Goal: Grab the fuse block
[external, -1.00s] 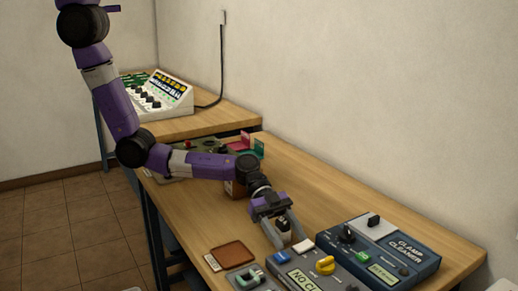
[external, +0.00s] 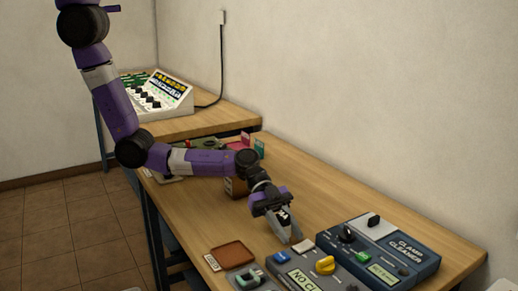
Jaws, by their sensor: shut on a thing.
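My gripper (external: 290,236) points down over the wooden table, left of the clamp cleaner, with its fingers close together. It is shut on a small dark block with a pale mark, taken to be the fuse block (external: 284,217). The fingers hide most of this block, and I cannot tell whether it touches the table.
A blue-grey clamp cleaner (external: 380,250) stands to the right. A grey device with a yellow knob (external: 325,265) is just in front of my gripper. A brown tray (external: 232,254) lies to the left. The table's right rear part is clear.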

